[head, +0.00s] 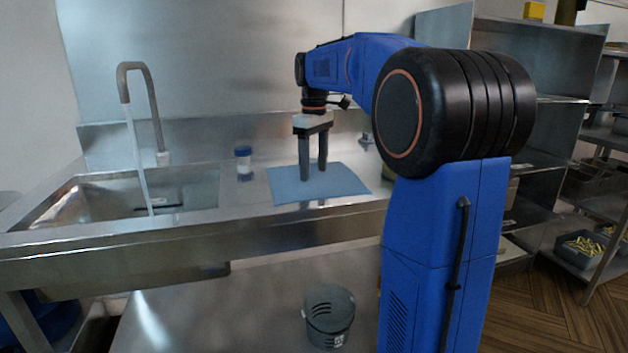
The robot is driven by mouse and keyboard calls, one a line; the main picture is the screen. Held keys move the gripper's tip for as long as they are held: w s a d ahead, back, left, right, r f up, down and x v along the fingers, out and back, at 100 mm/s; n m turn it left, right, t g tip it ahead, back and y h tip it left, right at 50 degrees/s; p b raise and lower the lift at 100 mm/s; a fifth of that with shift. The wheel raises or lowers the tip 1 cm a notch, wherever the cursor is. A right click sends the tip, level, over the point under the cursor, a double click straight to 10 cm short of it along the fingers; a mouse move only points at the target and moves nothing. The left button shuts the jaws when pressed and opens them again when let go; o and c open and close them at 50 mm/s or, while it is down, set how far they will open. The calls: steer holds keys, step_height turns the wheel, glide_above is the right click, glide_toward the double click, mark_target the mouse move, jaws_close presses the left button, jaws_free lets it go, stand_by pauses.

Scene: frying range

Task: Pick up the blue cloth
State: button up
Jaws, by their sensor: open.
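The blue cloth (340,184) lies flat on the steel counter, to the right of the sink. My gripper (313,174) points down over the cloth with its two dark fingers apart. Nothing shows between the fingers. The fingertips appear at or just above the cloth's surface; I cannot tell whether they touch it. A small part of the cloth is hidden behind the fingers.
A steel sink (90,203) with a tap (148,95) running water is at the left. A small blue-and-white jar (243,160) stands left of the cloth. A grey bucket (329,316) is below the counter. Shelves (560,165) stand at the right.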

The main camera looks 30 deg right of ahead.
steer(key=shift+f, duration=0.45)
jaws_close()
stand_by(0.3)
step_height(320, 180, up, 12)
stand_by(0.7)
step_height(320, 180, up, 9)
stand_by(0.4)
